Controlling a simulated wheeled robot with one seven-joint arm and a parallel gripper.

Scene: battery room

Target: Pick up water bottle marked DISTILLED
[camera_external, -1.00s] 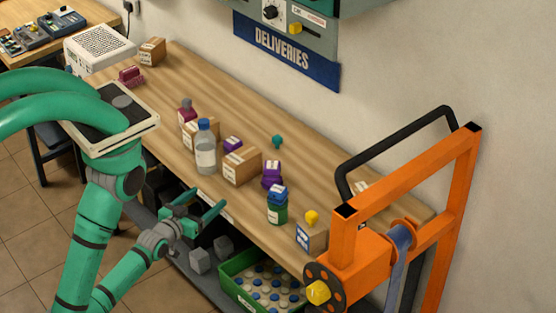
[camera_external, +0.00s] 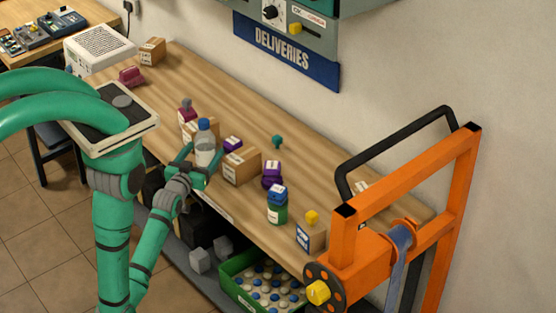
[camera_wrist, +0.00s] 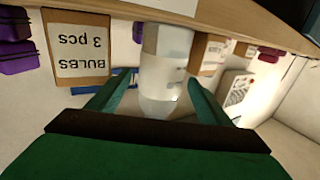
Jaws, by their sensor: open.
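A clear water bottle with a blue cap and a pale label (camera_external: 205,148) stands upright near the front edge of the wooden bench. My gripper (camera_external: 197,168) is open at the bottle, with a finger to either side of it as far as the external view shows. In the wrist view, which is upside down, the bottle (camera_wrist: 166,68) stands between the two open fingers of my gripper (camera_wrist: 157,100). Its label print is too small to read. I cannot tell whether the fingers touch it.
A cardboard box marked BULBS (camera_wrist: 76,46) stands close on one side; it shows right of the bottle in the external view (camera_external: 242,166). Another small carton (camera_external: 188,131) and a dark red bottle (camera_external: 186,110) stand behind left.

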